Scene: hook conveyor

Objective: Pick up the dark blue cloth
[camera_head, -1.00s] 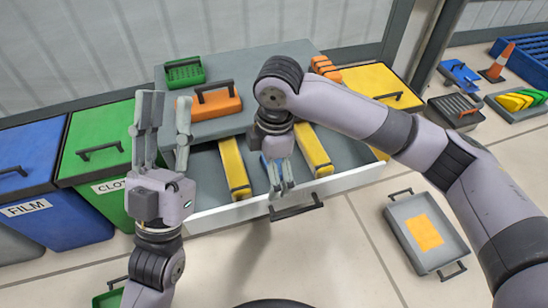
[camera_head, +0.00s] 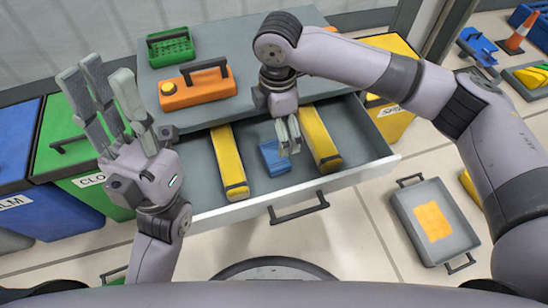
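A blue folded cloth (camera_head: 271,158) lies in the open grey drawer (camera_head: 292,196), between two yellow bars. It looks mid-blue and is the only cloth-like blue thing there. My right gripper (camera_head: 289,146) points down into the drawer at the cloth's right edge and covers part of it. Its fingers are close together; whether they touch or grip the cloth is hidden. My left gripper (camera_head: 112,98) is raised at the left, pointing up, with its fingers spread and nothing between them.
The yellow bars (camera_head: 228,160) and (camera_head: 320,140) flank the cloth closely. Green and blue bins stand at the left. A grey tray (camera_head: 405,215) lies on the floor at the right.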

